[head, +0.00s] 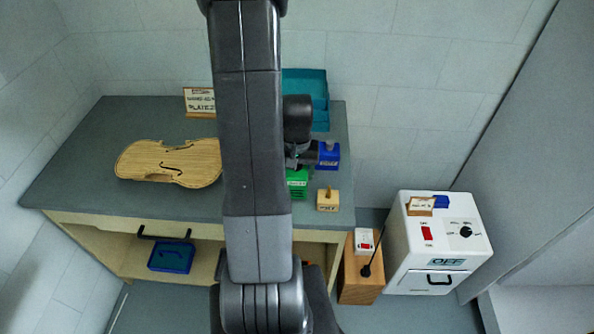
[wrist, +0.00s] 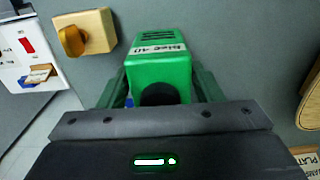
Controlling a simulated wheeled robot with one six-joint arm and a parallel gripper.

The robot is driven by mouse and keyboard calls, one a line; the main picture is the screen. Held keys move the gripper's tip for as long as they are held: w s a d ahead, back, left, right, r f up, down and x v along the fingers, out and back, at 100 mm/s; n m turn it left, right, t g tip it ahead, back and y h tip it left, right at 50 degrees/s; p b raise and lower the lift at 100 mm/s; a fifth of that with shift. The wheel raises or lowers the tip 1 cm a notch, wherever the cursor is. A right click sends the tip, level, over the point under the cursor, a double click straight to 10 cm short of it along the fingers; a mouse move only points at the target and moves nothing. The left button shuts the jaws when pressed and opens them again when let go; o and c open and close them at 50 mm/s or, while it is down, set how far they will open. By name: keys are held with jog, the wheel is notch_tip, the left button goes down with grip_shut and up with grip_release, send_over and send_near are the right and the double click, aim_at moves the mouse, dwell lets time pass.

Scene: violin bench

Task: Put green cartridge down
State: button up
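The green cartridge (head: 297,183) shows just right of my arm in the head view, partly hidden by the arm and gripper. In the wrist view the green cartridge (wrist: 160,68) is large and central, upright, with a pale label, dark slots and a black knob. My gripper (head: 300,158) is above it; in the wrist view the green finger pieces of my gripper (wrist: 162,84) lie along both sides of the cartridge and appear shut on it. I cannot tell whether its base touches the bench.
A blue cartridge (head: 329,154) stands behind it and a wooden block with a yellow knob (head: 328,200) stands right of it, both close by. A violin plate (head: 170,163) lies on the bench (head: 90,150) at left. A white machine (head: 437,238) stands at right.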

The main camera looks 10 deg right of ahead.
jog(key=shift+o, duration=1.4)
jog(key=shift+r, duration=0.2)
